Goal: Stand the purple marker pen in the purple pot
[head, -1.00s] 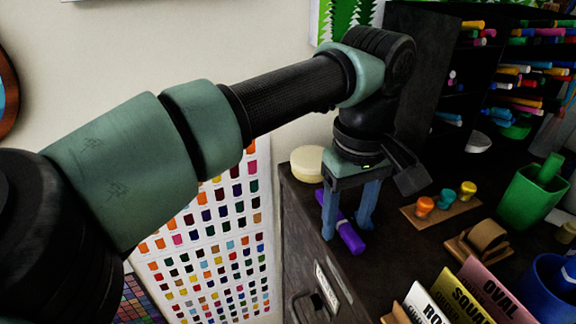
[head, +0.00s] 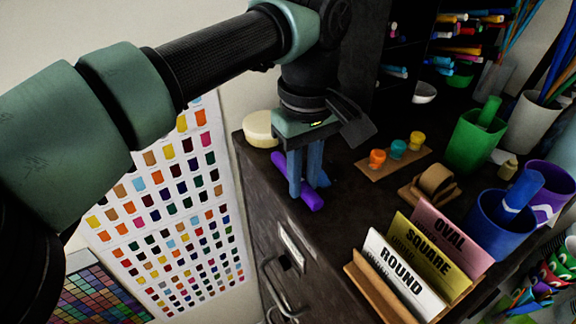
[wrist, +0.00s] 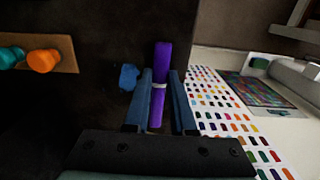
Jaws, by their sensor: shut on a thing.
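The purple marker pen (head: 312,198) lies near the front-left edge of the dark cabinet top. My gripper (head: 303,187) points down over it with its blue fingers closed on the pen. In the wrist view the purple pen (wrist: 162,62) runs lengthwise between the two fingers (wrist: 160,88), with a pale band near the grip. I cannot tell whether the pen touches the top. The purple pot (head: 556,184), with a white zigzag, stands at the far right, partly hidden by the blue pot.
A blue pot (head: 488,231) holds a blue marker. A green pot (head: 466,146) holds a green one. Between gripper and pots are a board of small coloured knobs (head: 368,166), a tape dispenser (head: 432,185) and a rack of label cards (head: 402,277). A cream round tub (head: 259,127) sits behind my gripper.

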